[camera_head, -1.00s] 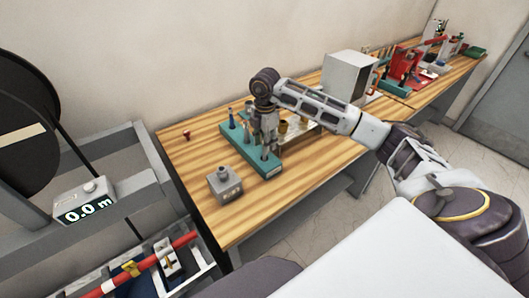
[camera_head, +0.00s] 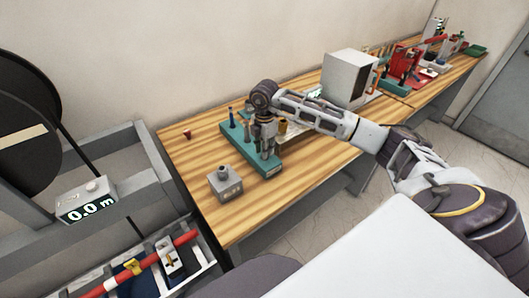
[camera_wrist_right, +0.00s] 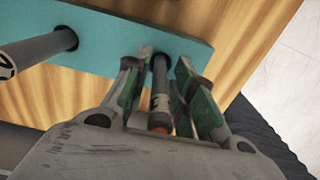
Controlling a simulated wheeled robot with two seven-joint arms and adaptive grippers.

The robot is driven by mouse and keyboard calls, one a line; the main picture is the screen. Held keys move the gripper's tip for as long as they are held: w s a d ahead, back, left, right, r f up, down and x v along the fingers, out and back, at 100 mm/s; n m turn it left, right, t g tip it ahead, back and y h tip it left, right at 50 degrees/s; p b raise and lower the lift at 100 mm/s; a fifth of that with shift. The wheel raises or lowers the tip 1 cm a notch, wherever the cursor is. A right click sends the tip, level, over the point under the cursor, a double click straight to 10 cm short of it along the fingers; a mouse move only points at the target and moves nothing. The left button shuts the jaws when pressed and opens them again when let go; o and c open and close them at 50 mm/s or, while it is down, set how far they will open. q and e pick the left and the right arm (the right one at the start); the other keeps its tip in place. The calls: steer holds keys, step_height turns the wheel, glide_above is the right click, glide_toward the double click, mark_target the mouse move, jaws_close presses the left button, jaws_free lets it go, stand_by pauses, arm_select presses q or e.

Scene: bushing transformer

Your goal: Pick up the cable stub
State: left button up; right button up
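The cable stub (camera_wrist_right: 160,98) is a dark grey upright cylinder with an orange end, standing in a hole of the teal block in the right wrist view. My right gripper (camera_wrist_right: 160,75) has its two green-padded fingers on either side of the stub, with a visible gap at least on the left; it looks open. In the head view my right gripper (camera_head: 267,146) points down over the front part of the teal block (camera_head: 262,170) and largely hides the stub. My left gripper is in neither view.
Another grey cylinder (camera_wrist_right: 35,52) stands in the block beside the gripper. A small grey box (camera_head: 225,184) sits on the wooden table (camera_head: 215,220) left of the block. A white box (camera_head: 347,77) stands farther back. The table front is mostly clear.

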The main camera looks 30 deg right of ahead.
jaws_close()
steer(key=shift+r, duration=0.1)
steer(key=shift+r+b, duration=0.8)
steer(key=shift+r, duration=4.15)
step_height(320, 180, up, 7)
steer(key=p, duration=0.5)
steer(key=shift+r, duration=0.1)
